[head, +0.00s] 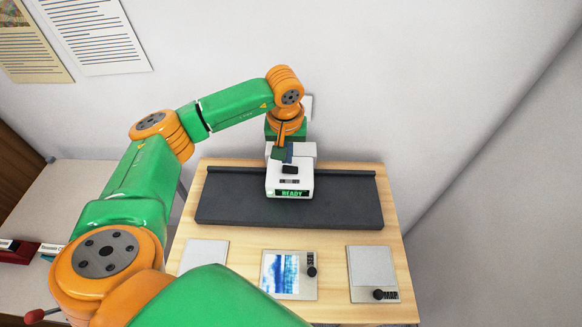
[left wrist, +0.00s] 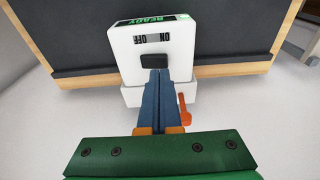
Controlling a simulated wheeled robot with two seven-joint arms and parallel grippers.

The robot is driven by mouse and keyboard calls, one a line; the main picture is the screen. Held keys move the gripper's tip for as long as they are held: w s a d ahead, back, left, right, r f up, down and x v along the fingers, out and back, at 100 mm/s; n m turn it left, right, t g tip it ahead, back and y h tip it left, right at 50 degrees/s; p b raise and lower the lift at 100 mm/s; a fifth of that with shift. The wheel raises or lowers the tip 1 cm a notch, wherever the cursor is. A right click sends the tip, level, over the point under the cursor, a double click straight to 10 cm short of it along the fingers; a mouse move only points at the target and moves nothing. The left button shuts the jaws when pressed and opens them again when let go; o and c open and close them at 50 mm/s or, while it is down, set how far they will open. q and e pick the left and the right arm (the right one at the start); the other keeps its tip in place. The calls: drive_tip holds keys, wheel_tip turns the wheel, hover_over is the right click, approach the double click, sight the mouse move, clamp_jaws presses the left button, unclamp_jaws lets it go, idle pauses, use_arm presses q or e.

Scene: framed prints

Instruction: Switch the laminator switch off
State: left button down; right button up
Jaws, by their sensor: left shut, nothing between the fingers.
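The laminator is a white box (head: 290,188) on a dark slab at the back of the wooden table; its display (head: 292,193) glows green with READY. A black switch (head: 290,169) sits on its top, and it also shows in the left wrist view (left wrist: 154,60) beside an ON/OFF label (left wrist: 152,38). I cannot tell which side it is set to. My left gripper (head: 284,158) is shut and empty, its blue fingers (left wrist: 155,72) pointing at the switch, with tips at or very near its edge. Contact is unclear. My right gripper is not in view.
The dark slab (head: 230,200) spans the table's back. In front lie a blank panel (head: 204,256), a blue print (head: 281,272) and another panel (head: 370,268) with a black knob. A white wall (head: 400,80) stands close behind. A side surface at left holds a red object (head: 18,254).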

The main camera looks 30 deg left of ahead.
sight(287, 169)
use_arm(q)
drive_tip(key=shift+s+f+b, duration=0.1)
drive_tip(key=shift+f+b, duration=1)
drive_tip(key=shift+f, duration=0.15)
idle(0.9)
drive_tip(key=shift+r, duration=0.1)
wheel_tip(287, 169, up, 7)
drive_tip(key=p, duration=0.5)
drive_tip(key=shift+p, duration=0.35)
